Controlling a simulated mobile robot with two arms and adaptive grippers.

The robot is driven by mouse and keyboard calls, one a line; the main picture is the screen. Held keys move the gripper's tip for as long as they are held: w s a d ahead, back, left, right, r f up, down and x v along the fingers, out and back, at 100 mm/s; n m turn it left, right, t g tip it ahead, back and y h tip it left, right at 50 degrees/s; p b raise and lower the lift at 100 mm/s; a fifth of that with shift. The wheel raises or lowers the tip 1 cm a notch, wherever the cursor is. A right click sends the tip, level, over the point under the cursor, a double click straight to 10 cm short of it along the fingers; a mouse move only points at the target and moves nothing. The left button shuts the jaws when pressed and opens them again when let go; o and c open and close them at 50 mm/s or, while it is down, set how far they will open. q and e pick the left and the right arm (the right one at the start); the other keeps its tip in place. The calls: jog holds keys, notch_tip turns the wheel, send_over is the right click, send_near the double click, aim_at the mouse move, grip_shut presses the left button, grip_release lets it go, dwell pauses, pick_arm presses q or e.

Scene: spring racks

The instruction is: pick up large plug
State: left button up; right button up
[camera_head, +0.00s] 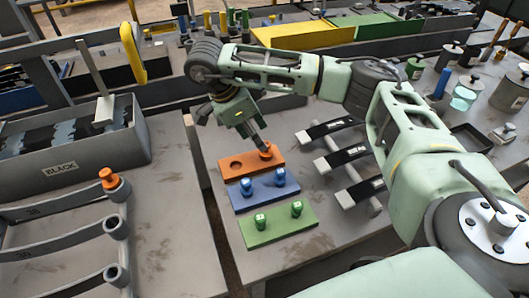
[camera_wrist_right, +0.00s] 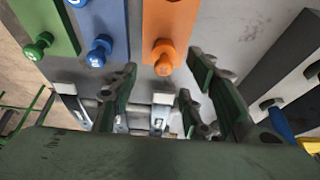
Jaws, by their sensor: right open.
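An orange block (camera_head: 244,163) holds an orange plug (camera_head: 266,152) at its right end; the hole at its left end is empty. The plug also shows in the wrist view (camera_wrist_right: 163,58), standing out from the orange block (camera_wrist_right: 168,22). My right gripper (camera_head: 259,142) is just above this plug, and partly hides it in the head view. In the wrist view its fingers (camera_wrist_right: 163,72) are apart, with the plug beyond the gap between them. Another orange plug (camera_head: 109,178) sits on a spring rack post at the left. My left gripper is out of view.
A blue block (camera_head: 262,194) and a green block (camera_head: 279,232), each with two plugs, lie in front of the orange one. Black-strapped racks (camera_head: 343,157) stand to the right. A grey bin marked BLACK (camera_head: 75,165) is at the left.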

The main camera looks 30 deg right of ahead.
aim_at(266, 151)
jog(key=p+x, duration=0.2)
jog(key=x, duration=0.4)
jog(key=shift+d+f, duration=0.15)
jog(key=shift+f, duration=0.25)
jog(key=c, duration=0.9)
jog(key=shift+s, duration=0.1)
jog(key=shift+c, duration=0.2)
